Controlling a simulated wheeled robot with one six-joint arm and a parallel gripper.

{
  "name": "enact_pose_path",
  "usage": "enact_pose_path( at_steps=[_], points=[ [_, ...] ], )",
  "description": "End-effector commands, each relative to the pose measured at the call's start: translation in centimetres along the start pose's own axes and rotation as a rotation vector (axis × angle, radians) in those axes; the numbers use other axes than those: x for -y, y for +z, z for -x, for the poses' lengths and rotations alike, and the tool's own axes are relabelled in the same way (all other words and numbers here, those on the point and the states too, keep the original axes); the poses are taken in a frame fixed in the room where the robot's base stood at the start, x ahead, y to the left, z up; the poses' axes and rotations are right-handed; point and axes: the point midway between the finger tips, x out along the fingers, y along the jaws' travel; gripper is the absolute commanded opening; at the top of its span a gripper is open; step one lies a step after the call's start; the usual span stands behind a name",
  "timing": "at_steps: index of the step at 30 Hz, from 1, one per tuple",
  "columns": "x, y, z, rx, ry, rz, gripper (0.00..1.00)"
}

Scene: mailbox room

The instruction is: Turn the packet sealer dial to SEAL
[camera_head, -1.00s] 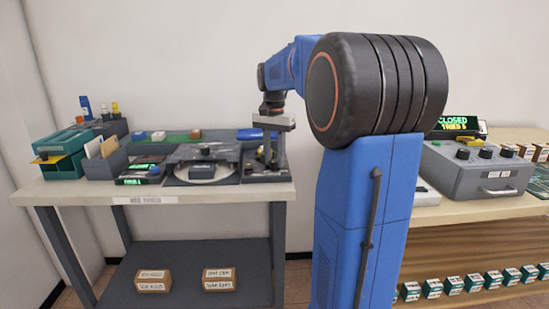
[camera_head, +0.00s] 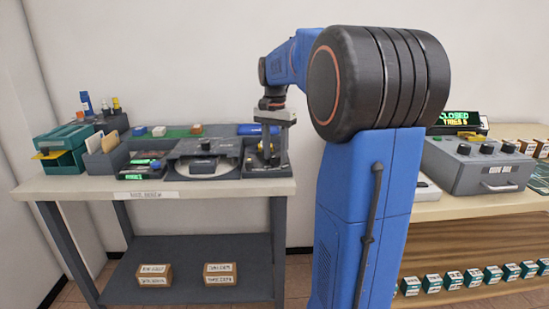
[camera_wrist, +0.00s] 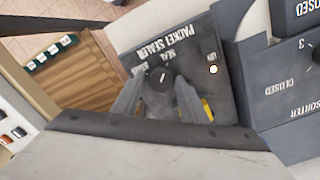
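The packet sealer (camera_wrist: 200,88) is a dark panel with white lettering, at the right end of the left bench. In the wrist view its round black dial (camera_wrist: 158,77) shows a short white mark, which points roughly toward the SEAL label (camera_wrist: 165,56). My gripper (camera_wrist: 159,88) is above the panel, with one grey finger on each side of the dial. The fingers stand apart with narrow gaps beside the dial; contact is not clear. In the head view my gripper (camera_head: 268,135) hangs over the packet sealer (camera_head: 277,168).
A sorter panel (camera_wrist: 285,100) is beside the sealer in the wrist view. Trays and a caddy (camera_head: 103,160) crowd the left bench (camera_head: 70,186). A grey box with knobs (camera_head: 480,175) stands on the right bench. A yellow part (camera_wrist: 207,108) is close to my right finger.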

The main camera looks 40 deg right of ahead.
Motion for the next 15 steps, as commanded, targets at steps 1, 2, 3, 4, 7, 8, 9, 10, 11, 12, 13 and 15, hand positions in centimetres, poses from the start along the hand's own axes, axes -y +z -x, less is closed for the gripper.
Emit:
enact_pose_path(
  at_steps=[1,2,3,4,7,8,9,10,11,12,13,15],
  points=[
    [0.13,-0.02,0.0,-0.001,-0.002,0.005,0.46],
    [0.13,-0.02,0.0,-0.001,-0.003,0.01,0.46],
    [0.14,-0.01,-0.01,-0.001,-0.003,0.019,0.46],
    [0.14,-0.01,-0.01,-0.001,-0.003,0.03,0.46],
    [0.13,0.0,-0.02,-0.002,-0.003,0.084,0.46],
    [0.12,0.0,-0.02,-0.002,-0.002,0.105,0.46],
    [0.11,0.0,-0.02,-0.003,-0.002,0.137,0.46],
    [0.1,0.01,-0.02,-0.003,-0.002,0.162,0.46],
    [0.09,0.01,-0.02,-0.003,-0.002,0.188,0.46],
    [0.07,0.01,-0.02,-0.004,-0.002,0.223,0.46],
    [0.06,0.01,-0.02,-0.004,-0.002,0.25,0.46],
    [0.04,0.02,-0.02,-0.005,-0.002,0.312,0.46]
  ],
)
